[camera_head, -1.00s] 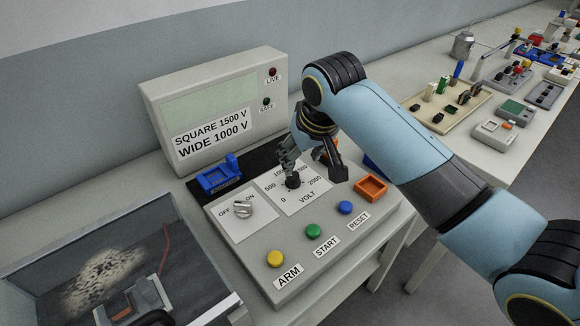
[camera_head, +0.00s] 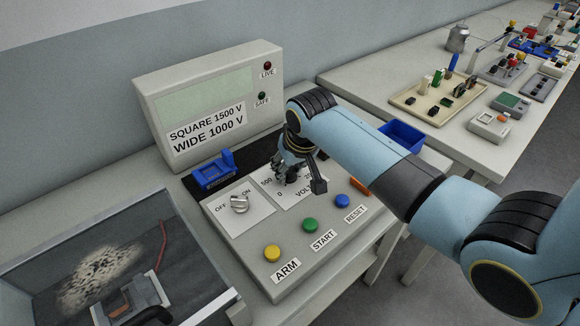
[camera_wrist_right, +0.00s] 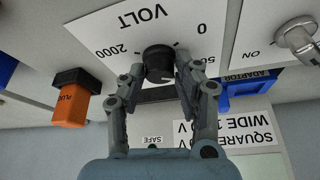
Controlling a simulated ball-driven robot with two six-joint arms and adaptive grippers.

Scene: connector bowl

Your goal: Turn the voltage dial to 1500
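The black voltage dial (camera_wrist_right: 158,62) sits on a white VOLT scale plate (camera_wrist_right: 98,28), seen upside down in the right wrist view. The 0 and 2000 marks show; the 1000 and 1500 marks are hidden, and the dial's pointer setting is unclear. My right gripper (camera_wrist_right: 160,78) is open, its fingers on either side of the dial, with a small gap at the left finger. In the head view my right gripper (camera_head: 291,178) covers the dial. A sign (camera_head: 207,133) reads SQUARE 1500 V and WIDE 1000 V. My left gripper is out of view.
The grey console (camera_head: 255,255) also bears an OFF/ON knob (camera_head: 239,204) and yellow, green and blue buttons (camera_head: 311,225). A blue adaptor (camera_head: 213,171) lies behind the knob.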

